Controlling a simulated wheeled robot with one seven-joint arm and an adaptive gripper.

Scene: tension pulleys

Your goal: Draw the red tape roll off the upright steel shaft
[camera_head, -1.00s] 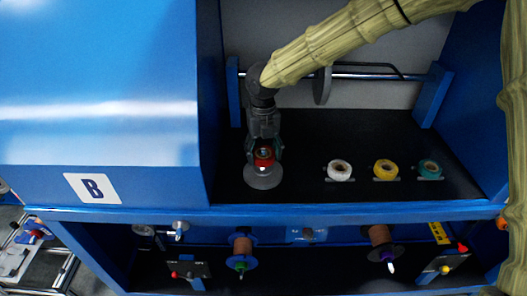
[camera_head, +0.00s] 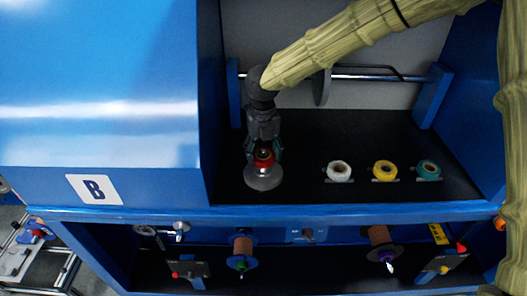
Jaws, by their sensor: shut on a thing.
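The red tape roll (camera_head: 264,160) is at the left of the black shelf, above a round grey base (camera_head: 264,178). My gripper (camera_head: 263,153) reaches down over it and is shut on the roll, with fingers at its sides. The steel shaft is mostly hidden by the gripper and roll, so I cannot tell how far up the shaft the roll sits.
White (camera_head: 339,171), yellow (camera_head: 384,170) and teal (camera_head: 428,169) rolls stand in a row to the right. A horizontal bar with a grey disc (camera_head: 321,88) runs behind. A blue cabinet wall (camera_head: 208,110) is close on the left. The black shelf between is clear.

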